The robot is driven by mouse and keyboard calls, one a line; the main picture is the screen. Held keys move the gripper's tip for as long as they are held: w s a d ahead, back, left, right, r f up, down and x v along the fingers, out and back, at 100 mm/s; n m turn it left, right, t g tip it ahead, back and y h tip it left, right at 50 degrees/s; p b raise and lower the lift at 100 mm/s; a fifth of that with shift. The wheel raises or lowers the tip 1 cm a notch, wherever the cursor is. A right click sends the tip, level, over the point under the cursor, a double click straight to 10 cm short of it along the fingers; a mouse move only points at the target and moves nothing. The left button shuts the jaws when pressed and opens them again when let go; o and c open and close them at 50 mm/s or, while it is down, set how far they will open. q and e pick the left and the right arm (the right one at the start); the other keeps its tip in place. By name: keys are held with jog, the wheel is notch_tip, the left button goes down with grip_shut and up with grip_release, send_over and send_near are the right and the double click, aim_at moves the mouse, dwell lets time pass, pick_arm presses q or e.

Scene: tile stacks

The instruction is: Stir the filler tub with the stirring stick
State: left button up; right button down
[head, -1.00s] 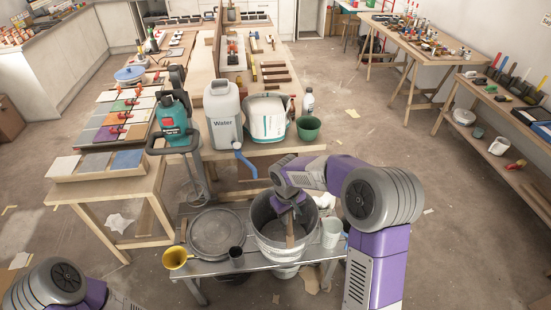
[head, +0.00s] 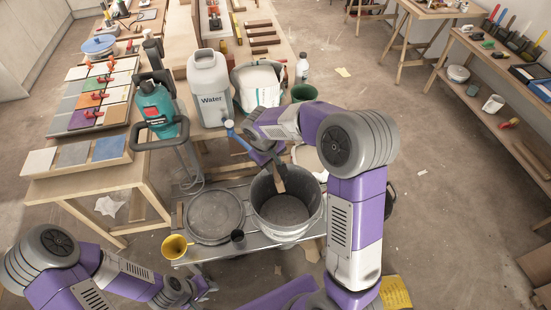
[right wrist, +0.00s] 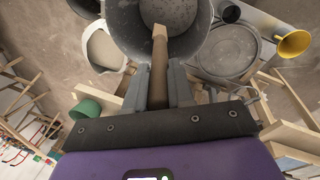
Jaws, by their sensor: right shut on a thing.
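A large grey tub (head: 287,210) with grey contents stands on the low metal bench. It shows at the top of the right wrist view (right wrist: 180,45). My right gripper (right wrist: 158,88) is shut on the wooden stirring stick (right wrist: 159,55). In the head view the stick (head: 280,183) points down over the tub's far inner side. Its lower end appears above the grey contents; contact with the wall is unclear. My left gripper (head: 180,292) is low at the left, away from the tub, and its fingers are not clear.
A round grey lid (head: 214,215), a yellow cup (head: 174,246) and a dark cup (head: 238,239) stand left of the tub. A white container (head: 308,158) is partly hidden behind my right arm.

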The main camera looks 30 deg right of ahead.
notch_tip(320, 180, down, 29)
jog(key=d+b, duration=0.2)
jog(key=b, duration=2)
jog(key=shift+w, duration=0.4)
